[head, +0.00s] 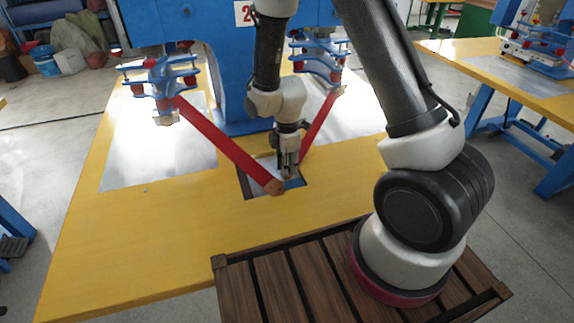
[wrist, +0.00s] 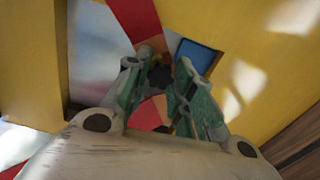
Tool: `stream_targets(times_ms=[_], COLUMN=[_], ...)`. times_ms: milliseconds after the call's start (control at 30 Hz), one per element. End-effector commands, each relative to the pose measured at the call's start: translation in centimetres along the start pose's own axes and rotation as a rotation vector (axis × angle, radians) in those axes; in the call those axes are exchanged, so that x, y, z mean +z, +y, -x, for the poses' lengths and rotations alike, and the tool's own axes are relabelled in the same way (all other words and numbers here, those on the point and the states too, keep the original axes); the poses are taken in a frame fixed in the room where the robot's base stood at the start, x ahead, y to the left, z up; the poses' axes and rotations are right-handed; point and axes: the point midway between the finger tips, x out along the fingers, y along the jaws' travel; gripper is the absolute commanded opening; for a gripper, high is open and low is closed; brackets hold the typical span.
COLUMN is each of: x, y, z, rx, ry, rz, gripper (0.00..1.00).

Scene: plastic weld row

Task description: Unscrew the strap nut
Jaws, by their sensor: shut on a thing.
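My gripper (head: 288,172) points down over the dark opening (head: 247,184) in the yellow table. In the wrist view its green fingers (wrist: 160,80) close around a small dark nut (wrist: 159,75) at the end of a red strap. The nut is largely hidden by the fingers, and in the head view I cannot make it out. One long red strap (head: 228,142) runs from the left blue clamp head down to the opening. A second red strap (head: 318,126) runs from the right head down behind my gripper.
The yellow table (head: 190,235) is mostly clear in front, with shiny metal plates (head: 160,165) on it. The blue machine (head: 215,65) stands close behind my gripper, with clamp heads at left (head: 163,85) and right (head: 322,62). A brown slatted deck (head: 285,285) lies in front.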

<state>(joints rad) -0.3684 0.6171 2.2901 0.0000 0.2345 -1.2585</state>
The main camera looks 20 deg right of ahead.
Motion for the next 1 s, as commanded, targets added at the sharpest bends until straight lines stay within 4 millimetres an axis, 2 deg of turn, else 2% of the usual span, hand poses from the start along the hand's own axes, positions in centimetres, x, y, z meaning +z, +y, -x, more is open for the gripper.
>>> stream_targets(times_ms=[800, 1000], x=[-0.02, -0.02], y=[0.03, 0.03], z=[0.11, 0.12], rx=[0.001, 0.001], ry=[0.000, -0.001], rz=[1.476, 1.644], gripper=[0.03, 0.03])
